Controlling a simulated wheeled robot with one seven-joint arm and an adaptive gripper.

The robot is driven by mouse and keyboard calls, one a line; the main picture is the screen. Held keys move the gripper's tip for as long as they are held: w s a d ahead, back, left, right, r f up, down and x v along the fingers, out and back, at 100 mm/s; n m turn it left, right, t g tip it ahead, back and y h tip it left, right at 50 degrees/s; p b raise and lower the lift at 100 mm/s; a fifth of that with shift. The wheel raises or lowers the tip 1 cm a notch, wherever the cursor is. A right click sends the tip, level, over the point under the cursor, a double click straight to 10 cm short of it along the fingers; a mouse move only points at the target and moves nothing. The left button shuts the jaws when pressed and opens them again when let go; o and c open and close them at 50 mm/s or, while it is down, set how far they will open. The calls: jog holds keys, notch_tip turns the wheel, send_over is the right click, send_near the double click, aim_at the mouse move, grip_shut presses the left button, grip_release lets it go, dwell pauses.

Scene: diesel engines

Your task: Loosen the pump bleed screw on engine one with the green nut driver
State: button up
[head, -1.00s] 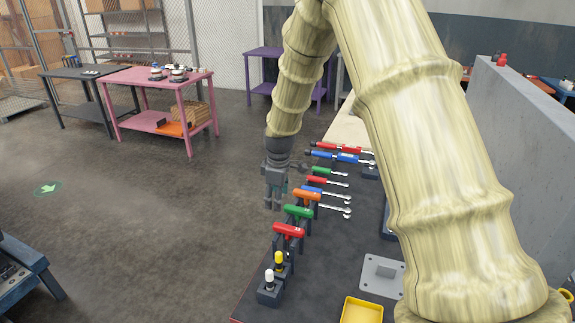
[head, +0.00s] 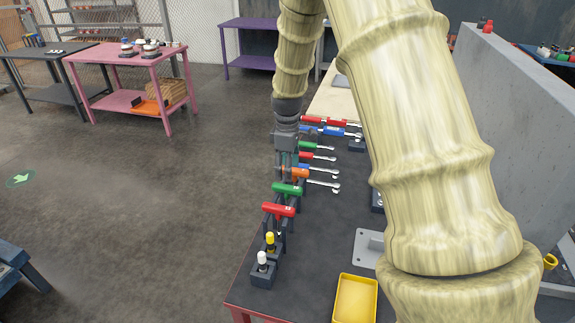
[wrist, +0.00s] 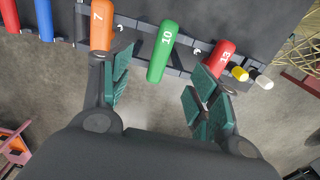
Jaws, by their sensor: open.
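The green T-handle driver marked 10 (wrist: 163,52) stands in the tool rack between an orange handle marked 7 (wrist: 102,28) and a red handle marked 13 (wrist: 222,58). In the head view the same green handle (head: 287,189) sits near the bench's left edge. My gripper (wrist: 162,82) is open and empty, its fingers spread to either side of the green handle's near end. In the head view my gripper (head: 288,166) is beside the orange handle, partly hidden among the tools. Engine one and its bleed screw are not visible.
Yellow-topped (head: 270,240) and white-topped (head: 262,262) tools stand in front of the red handle. A yellow tray (head: 355,298) and a grey bracket plate (head: 368,246) are on the bench. A grey wall (head: 525,135) stands at right.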

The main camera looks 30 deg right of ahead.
aim_at(287, 186)
jog(key=shift+s+a+f+b, duration=0.1)
jog(key=shift+f+b, duration=0.35)
jog(key=shift+f, duration=0.3)
jog(key=shift+f+b, duration=0.45)
jog(key=shift+f, duration=0.3)
jog(key=shift+f+b, duration=0.65)
jog(key=shift+f, duration=1.6)
jog(key=shift+r, duration=0.1)
jog(key=shift+c, duration=0.4)
grip_shut()
jog(key=shift+r+p, duration=0.1)
jog(key=shift+p, duration=0.25)
